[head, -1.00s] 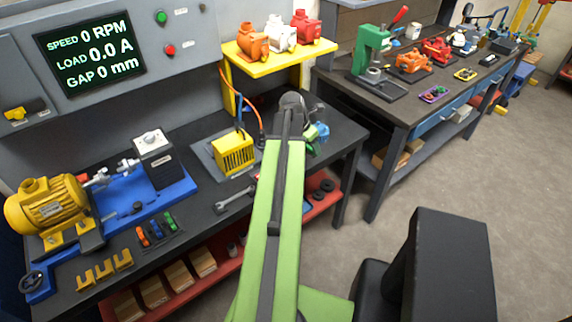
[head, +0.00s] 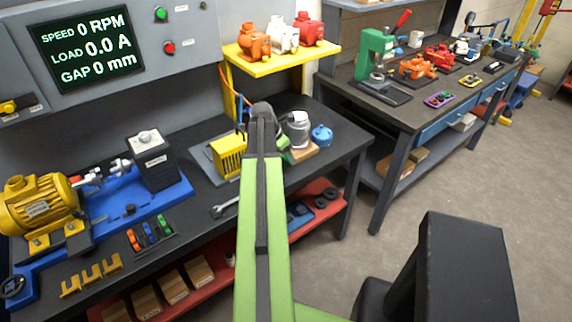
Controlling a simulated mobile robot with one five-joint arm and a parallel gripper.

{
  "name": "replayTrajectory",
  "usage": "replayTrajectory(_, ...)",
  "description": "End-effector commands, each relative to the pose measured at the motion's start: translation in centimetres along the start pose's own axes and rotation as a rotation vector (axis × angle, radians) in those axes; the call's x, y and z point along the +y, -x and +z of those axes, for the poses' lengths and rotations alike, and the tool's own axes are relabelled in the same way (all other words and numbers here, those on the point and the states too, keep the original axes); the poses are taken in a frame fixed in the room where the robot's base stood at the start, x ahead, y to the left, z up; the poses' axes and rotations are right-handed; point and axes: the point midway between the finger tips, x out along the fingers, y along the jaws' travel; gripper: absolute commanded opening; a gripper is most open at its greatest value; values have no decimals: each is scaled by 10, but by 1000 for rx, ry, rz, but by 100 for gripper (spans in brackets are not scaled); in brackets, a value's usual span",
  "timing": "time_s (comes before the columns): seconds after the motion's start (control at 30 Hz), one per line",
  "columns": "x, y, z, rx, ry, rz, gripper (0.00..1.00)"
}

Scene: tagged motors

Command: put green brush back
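A small green piece (head: 163,224), which looks like the green brush, stands at the right end of a small dark rack (head: 152,244) on the near bench. Orange (head: 133,240) and blue (head: 149,232) pieces stand beside it. My arm reaches forward over the bench, and its dark wrist (head: 262,112) is between the yellow finned block and the silver motor. My gripper's fingers are hidden behind the wrist, so I cannot see whether they hold anything. A bit of green shows just right of the wrist; I cannot tell what it is.
A silver motor (head: 299,128) and a blue round part (head: 321,135) stand right of my wrist. The yellow finned block (head: 231,153) is to its left. A yellow shelf (head: 282,53) with motors is behind. A wrench (head: 224,207) lies on the bench. The right bench holds small trays (head: 438,99).

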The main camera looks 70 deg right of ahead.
Motion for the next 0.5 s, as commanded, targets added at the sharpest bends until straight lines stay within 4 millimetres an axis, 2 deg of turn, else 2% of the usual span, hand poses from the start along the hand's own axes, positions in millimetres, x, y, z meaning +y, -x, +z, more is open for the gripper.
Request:
replayTrajectory(0.03,0,-13,-5,0,0,0,23)
replayTrajectory(0.1,0,-26,-10,0,0,0,23)
replayTrajectory(0.2,0,-37,-15,0,0,0,23)
replayTrajectory(0.5,0,-34,-13,0,-1,0,23)
